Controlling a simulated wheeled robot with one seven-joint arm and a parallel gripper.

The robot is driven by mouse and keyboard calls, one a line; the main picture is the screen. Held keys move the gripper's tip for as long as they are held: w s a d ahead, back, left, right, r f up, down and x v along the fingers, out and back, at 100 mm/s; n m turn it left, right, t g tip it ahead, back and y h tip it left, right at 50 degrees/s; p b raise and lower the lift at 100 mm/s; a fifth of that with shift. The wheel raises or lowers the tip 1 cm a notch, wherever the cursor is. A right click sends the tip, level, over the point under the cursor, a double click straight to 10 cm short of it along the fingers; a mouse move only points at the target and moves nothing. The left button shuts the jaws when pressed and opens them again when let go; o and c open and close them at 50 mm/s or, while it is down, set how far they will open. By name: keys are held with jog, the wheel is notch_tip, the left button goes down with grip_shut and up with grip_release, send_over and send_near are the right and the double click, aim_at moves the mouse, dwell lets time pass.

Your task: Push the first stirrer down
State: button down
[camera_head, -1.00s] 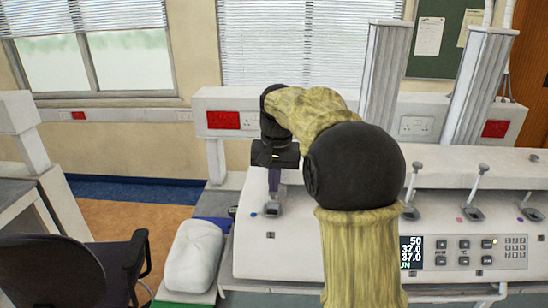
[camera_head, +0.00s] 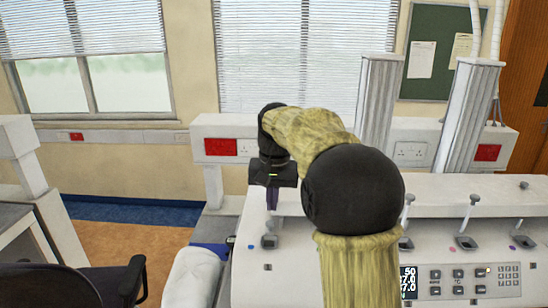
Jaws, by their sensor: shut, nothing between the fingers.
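My gripper (camera_head: 272,202) points straight down over the left end of the white dissolution machine (camera_head: 290,255). Its dark fingers are shut with nothing between them. The first stirrer (camera_head: 269,241), the leftmost, has a small grey base directly below the fingertips. Its upper part is mostly hidden by the gripper, so I cannot tell whether they touch. Other stirrers, (camera_head: 407,222) and (camera_head: 470,222), stand in the row on the right with light, ball-topped rods. My arm blocks the middle of the machine.
A keypad and display panel (camera_head: 460,281) is on the machine's front. Two tall white columns, (camera_head: 378,100) and (camera_head: 468,112), rise behind it. A white bag (camera_head: 192,277) lies left of the machine. A dark chair (camera_head: 75,285) stands at the lower left.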

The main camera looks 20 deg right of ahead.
notch_tip(320, 180, up, 9)
jog(key=shift+s+r+b, duration=0.15)
jog(key=shift+r+b, duration=0.05)
jog(key=shift+b, duration=0.1)
jog(key=shift+s, duration=0.15)
jog(key=shift+d, duration=0.15)
